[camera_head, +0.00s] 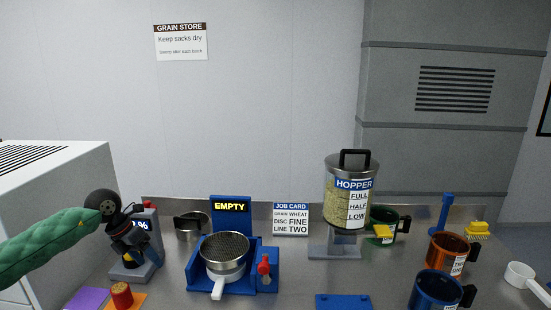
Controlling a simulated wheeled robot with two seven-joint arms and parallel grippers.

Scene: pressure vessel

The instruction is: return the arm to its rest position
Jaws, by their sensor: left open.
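My left arm (45,245) in a green padded sleeve comes in from the left edge. Its dark wrist bends down to my left gripper (132,264), which is open and points down. The gripper is in front of a grey device (147,222) with a "%" display and hides part of it. I cannot tell whether the two touch. I see nothing held in it. My right gripper is not in view.
A blue stand marked EMPTY (231,207) holds a metal strainer pan (224,257). A job card (290,220), a grain hopper (346,190) and green, orange (446,255) and blue (436,291) mugs stand rightward. A red-topped block (122,295) is near the gripper. A white cabinet (80,175) stands left.

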